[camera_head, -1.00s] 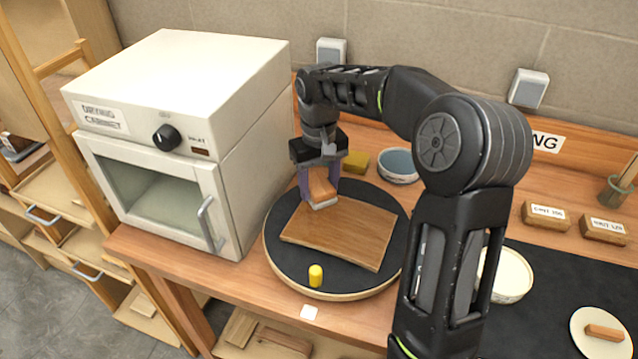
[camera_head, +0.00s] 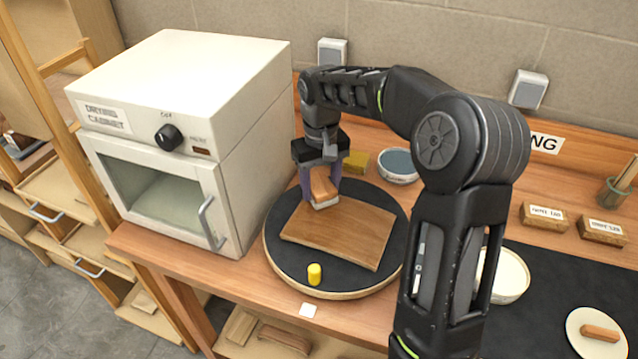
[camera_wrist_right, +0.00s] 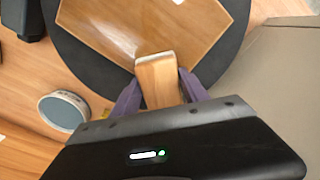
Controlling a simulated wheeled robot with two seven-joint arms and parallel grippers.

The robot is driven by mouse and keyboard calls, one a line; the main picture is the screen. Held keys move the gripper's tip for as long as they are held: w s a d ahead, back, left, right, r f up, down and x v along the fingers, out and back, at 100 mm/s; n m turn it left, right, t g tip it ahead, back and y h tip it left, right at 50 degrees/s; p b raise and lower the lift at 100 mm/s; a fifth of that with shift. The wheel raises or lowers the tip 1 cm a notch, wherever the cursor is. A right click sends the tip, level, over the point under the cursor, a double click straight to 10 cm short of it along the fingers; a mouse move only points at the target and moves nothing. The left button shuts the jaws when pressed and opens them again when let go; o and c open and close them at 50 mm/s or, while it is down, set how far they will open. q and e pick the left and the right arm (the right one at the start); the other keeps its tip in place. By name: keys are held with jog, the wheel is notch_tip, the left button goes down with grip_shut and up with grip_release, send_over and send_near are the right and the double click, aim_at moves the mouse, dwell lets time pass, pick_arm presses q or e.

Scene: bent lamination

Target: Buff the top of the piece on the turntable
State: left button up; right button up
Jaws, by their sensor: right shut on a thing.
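The piece (camera_head: 345,240), a thin, slightly bent wooden panel, lies on the round black turntable (camera_head: 290,272). It also shows in the right wrist view (camera_wrist_right: 115,25), with a pale sheen on part of its surface. My right gripper (camera_head: 320,190) is over the piece's far left corner. It is shut on a wooden block with a pale pad (camera_head: 323,190), pad end toward the piece. The block also shows between the purple fingers in the right wrist view (camera_wrist_right: 158,82). I cannot tell whether the pad touches the piece. My left gripper is not in view.
A yellow peg (camera_head: 315,274) stands at the turntable's front edge. The white drying cabinet (camera_head: 180,90) stands close on the left. A blue-grey bowl (camera_head: 398,164) and a yellowish block (camera_head: 357,161) sit behind; a cream bowl (camera_head: 512,276) and labelled blocks (camera_head: 545,216) lie right.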

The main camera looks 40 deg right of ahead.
notch_tip(320, 180, up, 3)
jog(key=shift+f+p, duration=0.15)
jog(key=shift+p, duration=0.6)
jog(key=shift+w+a+r+p, duration=0.15)
jog(key=shift+r+p, duration=0.45)
jog(key=shift+r, duration=0.1)
jog(key=shift+r+p, duration=0.6)
jog(key=shift+r, duration=0.2)
jog(key=shift+r+p, duration=0.85)
jog(key=shift+r, duration=0.4)
jog(key=shift+f, duration=0.1)
